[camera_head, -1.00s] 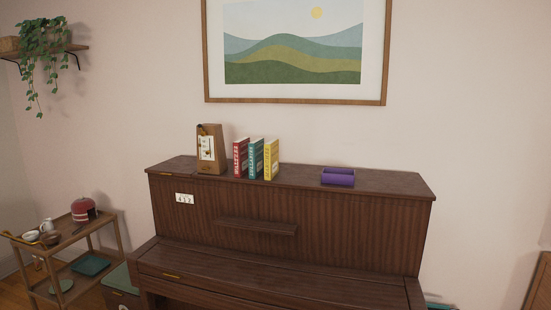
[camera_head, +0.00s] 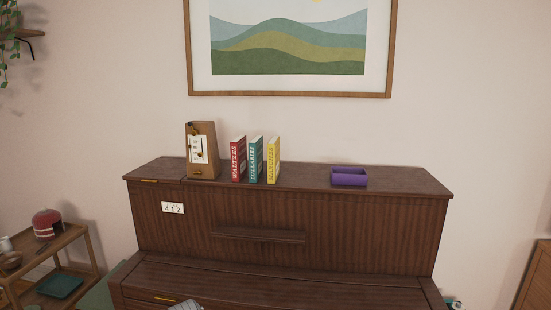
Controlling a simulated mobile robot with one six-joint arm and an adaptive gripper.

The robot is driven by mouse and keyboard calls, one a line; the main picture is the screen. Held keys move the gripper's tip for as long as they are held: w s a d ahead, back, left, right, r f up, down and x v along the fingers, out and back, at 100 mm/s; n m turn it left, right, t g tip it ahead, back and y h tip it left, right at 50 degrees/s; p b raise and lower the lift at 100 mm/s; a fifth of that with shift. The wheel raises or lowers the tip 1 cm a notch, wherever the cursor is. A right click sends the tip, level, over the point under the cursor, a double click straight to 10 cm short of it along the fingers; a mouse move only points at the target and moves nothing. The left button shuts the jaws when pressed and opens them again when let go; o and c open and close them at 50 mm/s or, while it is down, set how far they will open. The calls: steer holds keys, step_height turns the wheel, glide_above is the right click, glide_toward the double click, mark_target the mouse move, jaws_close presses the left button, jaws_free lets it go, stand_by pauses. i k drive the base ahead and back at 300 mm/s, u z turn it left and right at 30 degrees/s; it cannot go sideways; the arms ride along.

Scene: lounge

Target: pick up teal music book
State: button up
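The teal music book (camera_head: 255,160) stands upright on top of the dark wooden piano (camera_head: 330,222). It is the middle one of three books. A red book (camera_head: 238,159) stands just to its left and a yellow book (camera_head: 273,160) just to its right, with narrow gaps between them. The spines face me. A small grey, striped shape shows at the bottom edge of the view; I cannot tell whether it is part of my arm. My gripper is not clearly in view.
A wooden metronome (camera_head: 202,150) stands left of the books. A purple open box (camera_head: 349,177) sits to the right, with bare piano top between. A wooden cart (camera_head: 78,238) with a red pot (camera_head: 46,224) is at the left. A framed picture (camera_head: 290,94) hangs above.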

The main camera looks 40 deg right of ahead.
mark_target(256, 146)
steer(key=z, duration=0.35)
steer(key=i, duration=0.9)
steer(key=k, duration=0.55)
